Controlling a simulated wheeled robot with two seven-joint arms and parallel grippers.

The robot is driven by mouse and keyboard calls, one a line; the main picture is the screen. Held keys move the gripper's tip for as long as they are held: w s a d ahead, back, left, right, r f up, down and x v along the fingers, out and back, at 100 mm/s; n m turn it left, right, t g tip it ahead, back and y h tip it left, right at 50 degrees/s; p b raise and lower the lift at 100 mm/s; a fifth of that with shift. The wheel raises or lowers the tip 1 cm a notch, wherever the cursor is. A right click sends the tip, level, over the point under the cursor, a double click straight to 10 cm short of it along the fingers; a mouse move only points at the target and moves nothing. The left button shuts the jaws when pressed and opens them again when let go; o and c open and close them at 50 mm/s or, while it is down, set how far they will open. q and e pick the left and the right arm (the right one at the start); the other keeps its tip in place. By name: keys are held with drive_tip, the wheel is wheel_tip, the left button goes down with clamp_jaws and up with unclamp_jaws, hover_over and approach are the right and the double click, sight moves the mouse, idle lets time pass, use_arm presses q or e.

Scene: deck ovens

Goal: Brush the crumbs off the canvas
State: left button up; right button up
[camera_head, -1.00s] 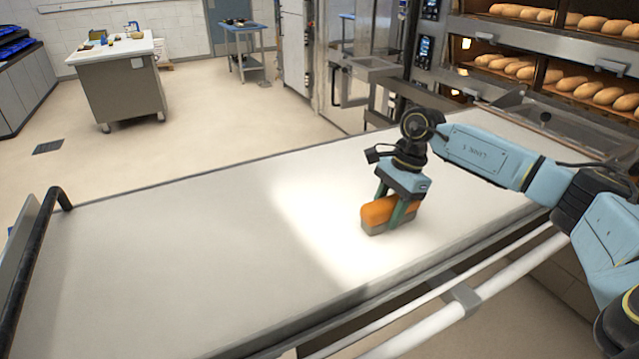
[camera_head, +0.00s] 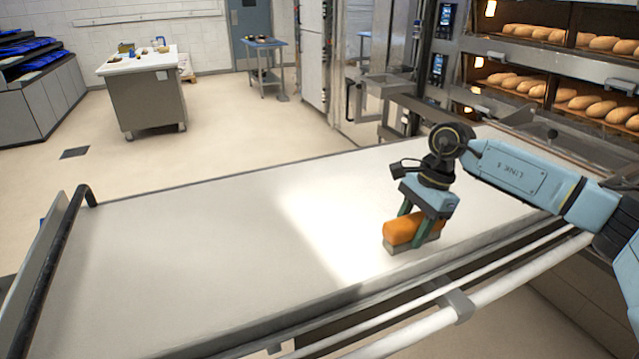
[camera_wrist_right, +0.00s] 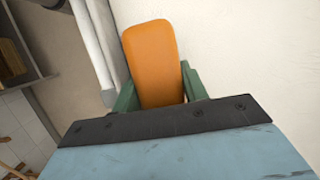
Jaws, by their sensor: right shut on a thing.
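The canvas (camera_head: 180,255) is a long pale sheet on a flat loader bed that spans the middle of the head view. No crumbs can be made out on it at this size. A brush with an orange block handle (camera_head: 403,228) and a grey underside stands on the canvas, near its front long edge at the right. My right gripper (camera_head: 423,232) is shut on the brush, its green fingers on either side of the handle. The right wrist view also shows the orange handle (camera_wrist_right: 152,62) between the fingers. My left gripper is not in view.
A black handrail (camera_head: 50,255) stands at the loader's left end. White rails (camera_head: 440,320) run along its front side. Deck ovens with loaves (camera_head: 530,85) are at the back right. A worktable (camera_head: 148,100) stands at the back left. The canvas left of the brush is clear.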

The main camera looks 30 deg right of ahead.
sight(410, 220)
drive_tip(key=shift+w+r+p, duration=0.2)
drive_tip(key=shift+r+p, duration=0.25)
drive_tip(key=shift+r, duration=0.35)
drive_tip(key=shift+s+r+p, duration=0.1)
drive_tip(key=shift+r+p, duration=0.35)
drive_tip(key=shift+r, duration=0.35)
drive_tip(key=shift+r+p, duration=0.55)
drive_tip(key=shift+r, duration=0.65)
